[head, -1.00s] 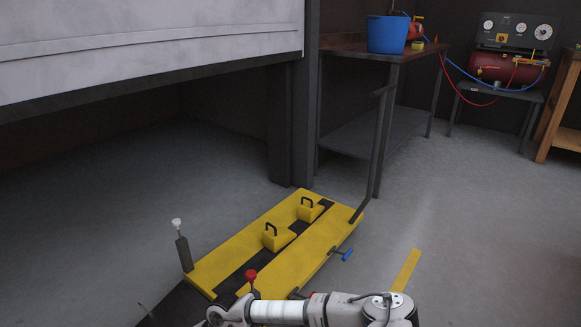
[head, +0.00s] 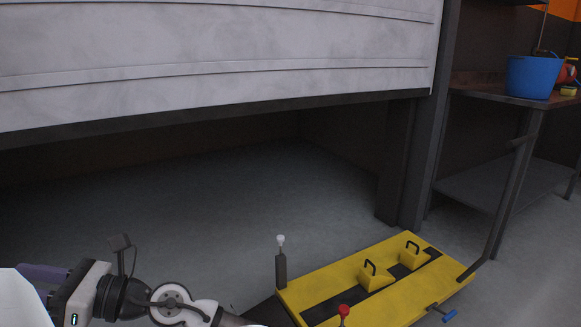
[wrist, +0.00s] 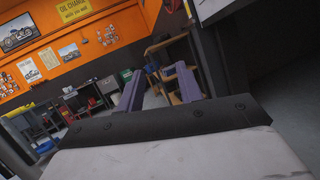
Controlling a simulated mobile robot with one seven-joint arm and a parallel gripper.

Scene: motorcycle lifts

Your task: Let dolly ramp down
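The yellow dolly (head: 322,290) lies low on the floor at the bottom right of the head view. A dark post with a white knob (head: 281,262) stands at its left corner, and a red-knobbed lever (head: 344,311) is at its near edge. A dark surface (head: 268,313) at its left end may be the ramp; the frame edge and my arm cut it off, so I cannot tell its position. My gripper (wrist: 160,88) shows two purple fingers apart with nothing between them. In the head view it is at the far left, well away from the dolly.
A partly raised white shutter door (head: 220,60) spans the upper left, with dark space below. A dark pillar (head: 428,130) is behind the dolly. A workbench (head: 480,86) bearing a blue bucket (head: 533,78) stands at right. Floor left of the dolly looks clear.

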